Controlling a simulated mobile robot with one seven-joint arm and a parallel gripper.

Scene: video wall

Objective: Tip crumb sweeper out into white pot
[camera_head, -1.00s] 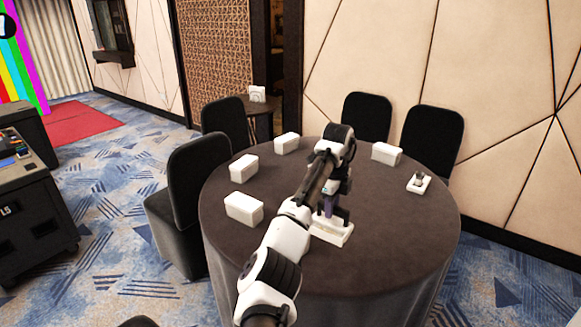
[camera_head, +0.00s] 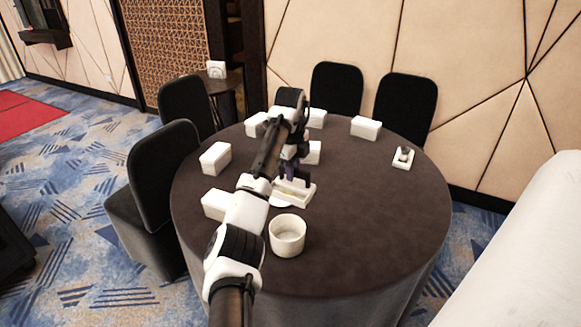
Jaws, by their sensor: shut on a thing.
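The white pot (camera_head: 287,236) is a round, open-topped vessel standing upright on the dark round table, near the middle. My gripper (camera_head: 290,174) is shut on a white, flat-bottomed thing (camera_head: 297,190), which I take to be the crumb sweeper. The sweeper shows beneath the gripper, looks about level, and is beyond the pot in the picture, apart from its opening. My arm hides part of it and the jaws. I cannot tell its exact height above the table or whether crumbs are in it.
The round table (camera_head: 370,215) carries several white boxes, including ones at the left (camera_head: 215,158) and back (camera_head: 366,127). A small white stand with a dark top (camera_head: 403,158) is at the right. Black chairs (camera_head: 405,106) ring the back and left. Table space right of the pot is clear.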

